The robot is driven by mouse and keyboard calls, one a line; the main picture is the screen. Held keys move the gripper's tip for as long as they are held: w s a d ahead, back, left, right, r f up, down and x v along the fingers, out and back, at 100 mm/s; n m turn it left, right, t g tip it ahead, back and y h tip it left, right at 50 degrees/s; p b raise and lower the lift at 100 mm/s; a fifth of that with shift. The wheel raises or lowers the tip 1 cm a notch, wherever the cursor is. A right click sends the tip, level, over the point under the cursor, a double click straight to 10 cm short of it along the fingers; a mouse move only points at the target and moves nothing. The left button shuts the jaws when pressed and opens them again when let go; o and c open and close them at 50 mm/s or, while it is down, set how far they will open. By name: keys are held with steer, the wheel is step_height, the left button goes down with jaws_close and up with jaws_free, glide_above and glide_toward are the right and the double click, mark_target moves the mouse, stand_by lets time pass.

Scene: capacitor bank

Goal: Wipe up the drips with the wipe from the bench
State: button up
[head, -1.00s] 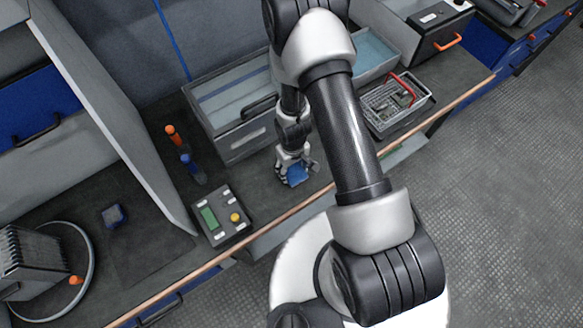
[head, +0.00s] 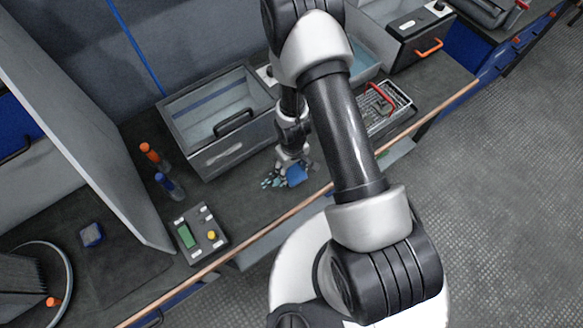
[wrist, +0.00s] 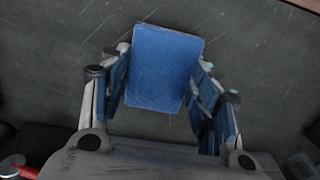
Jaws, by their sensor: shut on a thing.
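The wipe is a flat blue pad (wrist: 165,68), held between the fingers of my gripper (wrist: 160,95), and it reaches past the fingertips in the wrist view. In the head view my gripper (head: 289,171) is low over the dark bench (head: 262,205), in front of the grey open tank, with the blue wipe showing at its tip. I cannot tell whether the wipe touches the bench. Small pale teal marks (head: 268,182) show beside the gripper on the left; they may be drips or finger parts. The wrist view shows dark, scratched bench under the wipe, with no clear drips.
The open tank (head: 222,155) stands just behind my gripper. A wire basket with a red handle (head: 385,108) is to the right. A small blue block (head: 91,235) lies further left.

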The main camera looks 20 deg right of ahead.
mark_target(291, 171)
steer(key=r+p, duration=0.1)
steer(key=r, duration=0.1)
steer(key=r+p, duration=0.1)
steer(key=shift+s+a+r, duration=0.1)
steer(key=shift+a+r, duration=0.1)
steer(key=shift+r, duration=0.2)
step_height(291, 171, up, 4)
steer(key=p, duration=0.3)
